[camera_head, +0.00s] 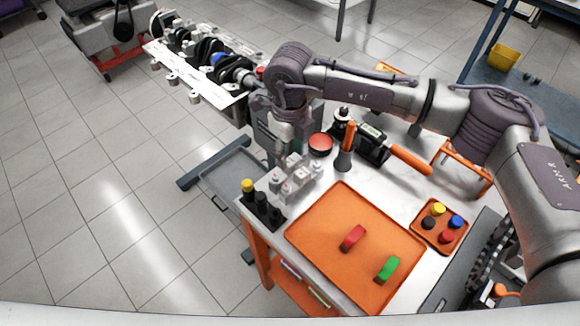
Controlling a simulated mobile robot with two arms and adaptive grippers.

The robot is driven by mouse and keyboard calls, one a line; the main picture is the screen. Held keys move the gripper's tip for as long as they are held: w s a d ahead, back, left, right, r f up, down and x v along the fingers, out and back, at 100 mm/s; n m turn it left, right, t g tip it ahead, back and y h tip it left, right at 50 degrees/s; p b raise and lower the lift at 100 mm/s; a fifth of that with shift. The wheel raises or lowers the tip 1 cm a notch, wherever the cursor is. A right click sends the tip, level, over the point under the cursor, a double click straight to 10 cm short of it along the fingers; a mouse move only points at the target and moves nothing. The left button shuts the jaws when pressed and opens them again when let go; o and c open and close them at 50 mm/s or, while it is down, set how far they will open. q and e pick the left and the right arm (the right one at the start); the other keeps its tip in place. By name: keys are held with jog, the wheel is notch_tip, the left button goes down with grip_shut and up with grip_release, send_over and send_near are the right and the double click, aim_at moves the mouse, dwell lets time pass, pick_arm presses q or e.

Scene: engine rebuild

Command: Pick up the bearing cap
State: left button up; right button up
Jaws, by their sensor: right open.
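Two small arched blocks that look like bearing caps lie on the orange tray (325,225): a red one (352,238) and a green one (388,268). The frame does not show which one is meant. My right arm reaches in from the right across the table. Its gripper (272,150) points down near the table's back left edge, beside the engine block, well apart from both blocks. It is open, its fingertips are largely hard to make out, and I see nothing held in it. My left gripper is not in view.
The engine block (205,88) with its crankshaft is at the upper left. A small orange tray (420,247) holds several coloured round pieces.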

aim_at(290, 161)
notch_tip(290, 161, down, 4)
jog(key=shift+r+p, duration=0.2)
jog(key=shift+p, duration=0.15)
grip_shut()
jog(key=shift+w+r, duration=0.1)
jog(key=shift+r, duration=0.05)
jog(key=shift+r, duration=0.35)
notch_tip(290, 161, up, 9)
jog(key=shift+r+b, duration=0.1)
jog(key=shift+b, duration=0.9)
